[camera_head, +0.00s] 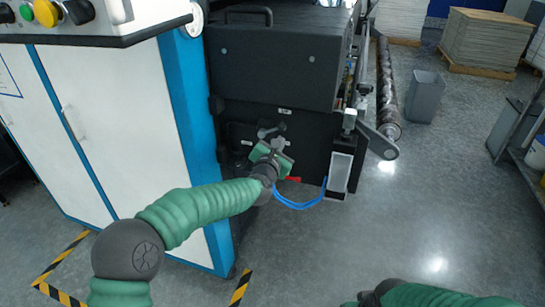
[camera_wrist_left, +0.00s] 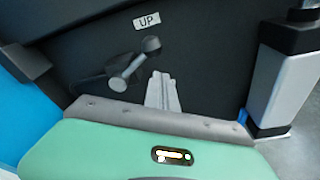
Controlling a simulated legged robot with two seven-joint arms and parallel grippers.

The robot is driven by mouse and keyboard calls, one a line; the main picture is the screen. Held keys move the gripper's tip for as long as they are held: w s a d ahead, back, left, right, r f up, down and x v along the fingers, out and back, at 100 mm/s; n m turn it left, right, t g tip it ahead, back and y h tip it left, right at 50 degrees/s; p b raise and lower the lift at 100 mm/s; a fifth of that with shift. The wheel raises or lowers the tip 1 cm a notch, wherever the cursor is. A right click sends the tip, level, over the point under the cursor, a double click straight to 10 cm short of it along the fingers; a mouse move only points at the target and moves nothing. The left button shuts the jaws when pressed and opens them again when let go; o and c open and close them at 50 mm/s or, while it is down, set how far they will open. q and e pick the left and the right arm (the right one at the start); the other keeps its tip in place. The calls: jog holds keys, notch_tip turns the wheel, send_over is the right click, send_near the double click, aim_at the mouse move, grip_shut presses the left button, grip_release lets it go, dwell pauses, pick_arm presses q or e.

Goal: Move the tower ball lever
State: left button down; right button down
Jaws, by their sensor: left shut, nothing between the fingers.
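The tower ball lever (camera_head: 268,132) is a small grey handle on the black machine face in the head view. In the left wrist view the lever (camera_wrist_left: 128,74) is a grey bar from a round hub, with a dark ball (camera_wrist_left: 151,44) at its upper right end, below an "UP" label (camera_wrist_left: 147,20). My left gripper (camera_head: 281,144) is in front of the face, close to the lever. In the left wrist view its fingers (camera_wrist_left: 162,90) are shut and empty, just right of and below the lever bar; contact cannot be told. My right gripper is out of view.
The black machine (camera_head: 281,60) stands beside a white cabinet (camera_head: 105,110) with a blue edge. A light grey post (camera_head: 339,172) and blue hoses (camera_head: 300,204) are right of the lever. A grey bin (camera_head: 425,96) stands farther back.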

pick_arm(q)
jog(key=shift+r+n+h+b, duration=0.25)
jog(key=shift+r+n+b, duration=0.35)
jog(key=shift+n, duration=0.45)
jog(key=shift+r+n+h+b, duration=0.25)
jog(key=shift+r+n+b, duration=0.35)
jog(key=shift+n, duration=0.45)
notch_tip(320, 180, down, 6)
jog(key=w+b, duration=0.1)
jog(key=b, duration=0.4)
jog(key=r+v, duration=0.2)
jog(key=v, duration=0.8)
jog(key=shift+a+r+p, duration=0.2)
jog(key=shift+p, duration=0.15)
